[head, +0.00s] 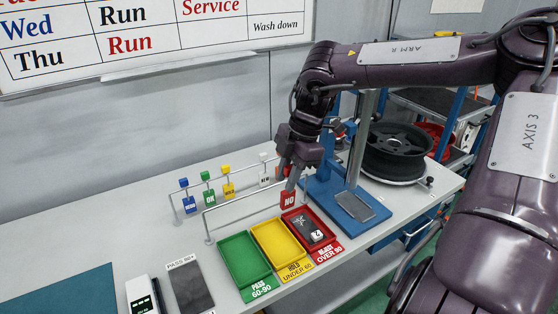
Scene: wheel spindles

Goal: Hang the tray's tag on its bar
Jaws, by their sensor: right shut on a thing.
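My right gripper (291,181) points down and is shut on the red tag (288,199), marked "NO". The tag is upright just above the red tray (325,248), at the right part of the front bar (238,201). I cannot tell whether the tag touches that bar. The red tray is labelled "OVER 90" and holds a dark part (310,229). The yellow tray (277,246) and green tray (243,260) stand to its left. My left gripper is out of view.
A rear bar (215,178) carries blue (189,205), green (208,198), yellow (228,189) and white (264,178) tags. A blue stand (335,195) and dark wheel (394,150) are close on the right. A meter (142,294) and grey plate (190,287) lie at front left.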

